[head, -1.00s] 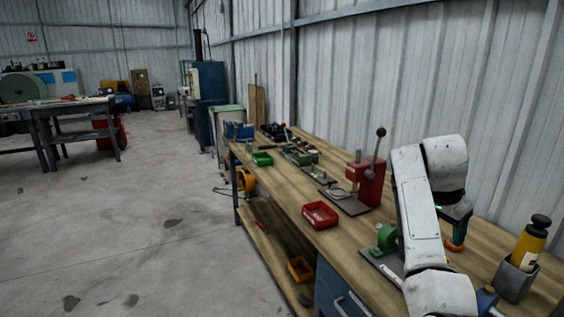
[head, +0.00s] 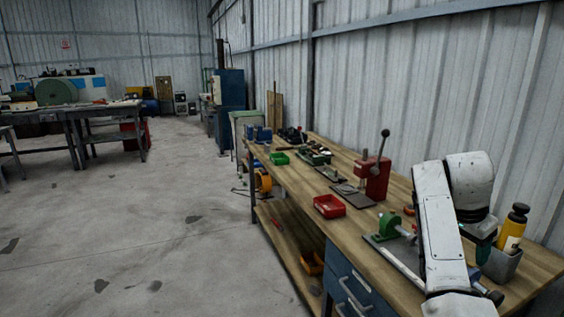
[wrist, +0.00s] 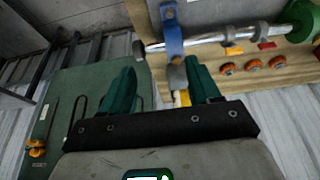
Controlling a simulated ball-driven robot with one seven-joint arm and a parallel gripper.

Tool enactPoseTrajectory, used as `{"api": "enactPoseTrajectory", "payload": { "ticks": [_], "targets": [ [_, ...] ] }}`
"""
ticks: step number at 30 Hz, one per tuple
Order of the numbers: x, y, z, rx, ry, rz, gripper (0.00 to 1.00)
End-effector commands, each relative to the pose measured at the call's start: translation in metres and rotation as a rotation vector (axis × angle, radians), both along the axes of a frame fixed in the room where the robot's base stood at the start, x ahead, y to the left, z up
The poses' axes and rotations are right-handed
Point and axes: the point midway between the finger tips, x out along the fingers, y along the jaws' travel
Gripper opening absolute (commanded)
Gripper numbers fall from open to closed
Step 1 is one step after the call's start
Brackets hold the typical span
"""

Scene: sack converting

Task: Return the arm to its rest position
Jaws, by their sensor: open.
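In the head view my white arm reaches up from the lower right and bends down over the near end of the bench. My gripper (head: 484,252) hangs there with a teal finger visible, beside a grey holder (head: 503,265) with a yellow and black bottle (head: 513,228). In the wrist view my gripper (wrist: 160,84) shows two teal fingers spread apart. Nothing is clearly held between them; a grey and yellow item shows behind the gap, and I cannot tell how far off it is.
The wooden bench (head: 345,228) carries a red tray (head: 329,206), a red lever press (head: 377,178) and a green-ended fixture (head: 390,226). In the wrist view a metal bar (wrist: 205,38), a blue bracket (wrist: 172,40) and a green panel (wrist: 75,105) are close. The floor (head: 150,230) at left is open.

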Motion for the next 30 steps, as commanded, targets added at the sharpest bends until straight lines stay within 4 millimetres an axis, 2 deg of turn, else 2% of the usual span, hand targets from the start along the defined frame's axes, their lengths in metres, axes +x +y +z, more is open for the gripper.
{"api": "enactPoseTrajectory", "payload": {
  "ticks": [11,17,20,23,30],
  "targets": [
    [-0.022,0.008,-0.054,0.004,0.038,0.085,0.62],
    [-0.047,0.017,-0.099,0.007,0.07,0.171,0.62],
    [-0.069,0.024,-0.131,0.011,0.095,0.236,0.62],
    [-0.098,0.034,-0.166,0.017,0.122,0.321,0.62],
    [-0.182,0.064,-0.235,0.04,0.182,0.548,0.62]
  ]
}}
